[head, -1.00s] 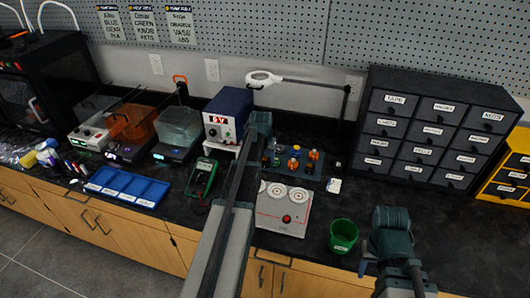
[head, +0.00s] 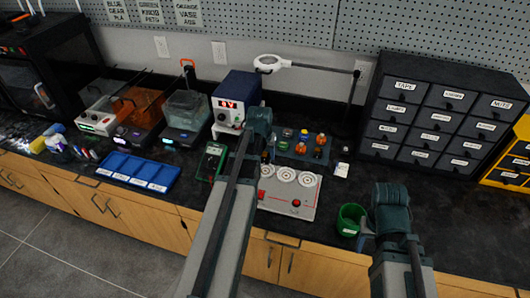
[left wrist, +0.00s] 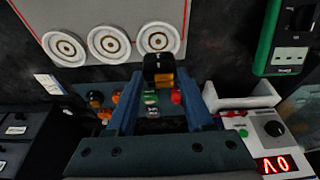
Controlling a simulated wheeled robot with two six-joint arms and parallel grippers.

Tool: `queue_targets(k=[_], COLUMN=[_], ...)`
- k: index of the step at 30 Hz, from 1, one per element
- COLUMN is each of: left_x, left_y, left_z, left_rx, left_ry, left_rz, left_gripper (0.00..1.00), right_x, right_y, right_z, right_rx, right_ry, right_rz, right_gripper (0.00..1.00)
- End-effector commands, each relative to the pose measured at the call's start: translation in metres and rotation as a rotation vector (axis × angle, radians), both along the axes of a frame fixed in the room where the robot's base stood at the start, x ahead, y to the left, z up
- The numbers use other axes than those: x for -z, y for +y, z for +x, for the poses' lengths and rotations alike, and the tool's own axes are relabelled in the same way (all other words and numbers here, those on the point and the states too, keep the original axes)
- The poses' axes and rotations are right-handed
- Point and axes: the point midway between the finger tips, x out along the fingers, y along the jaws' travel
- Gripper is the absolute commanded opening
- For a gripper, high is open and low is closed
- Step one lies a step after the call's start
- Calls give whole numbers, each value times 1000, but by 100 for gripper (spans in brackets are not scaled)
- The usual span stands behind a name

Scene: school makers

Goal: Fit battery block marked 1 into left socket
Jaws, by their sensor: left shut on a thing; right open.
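My left gripper (left wrist: 158,82) is shut on a black and orange block (left wrist: 160,76); any number on it is not readable. The grey socket panel (head: 284,200) has three white ringed sockets. Its left socket (head: 267,171) is partly beside my left arm; in the left wrist view this socket (left wrist: 159,36) is the right-hand one. The block appears just below it in that picture, apart from the socket; the height gap is unclear. My right gripper (head: 366,241) is open and empty near the green cup.
A blue-grey rack (head: 283,158) with several coloured pieces stands behind the panel. A power supply (head: 229,112) and green multimeter (head: 211,160) are to the left. A green cup (head: 350,219) stands right of the panel. A drawer cabinet (head: 430,130) is at the back right.

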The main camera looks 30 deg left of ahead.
Motion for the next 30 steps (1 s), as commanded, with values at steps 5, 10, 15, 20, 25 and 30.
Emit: queue_targets(k=[5, 10, 15, 20, 25, 30], left_x=[22, 39, 47, 47, 47, 47], left_y=[0, 0, 0, 0, 0, 0], left_z=[0, 0, 0, 0, 0, 0], left_rx=[0, 0, 0, 0, 0, 0], left_ry=[0, 0, 0, 0, 0, 0], left_rz=[0, 0, 0, 0, 0, 0], left_gripper=[0, 0, 0, 0, 0, 0], right_x=[22, 39, 47, 47, 47, 47], right_y=[0, 0, 0, 0, 0, 0], right_z=[0, 0, 0, 0, 0, 0], right_rx=[0, 0, 0, 0, 0, 0], right_ry=[0, 0, 0, 0, 0, 0], right_rz=[0, 0, 0, 0, 0, 0], right_gripper=[50, 50, 50, 50, 50, 50])
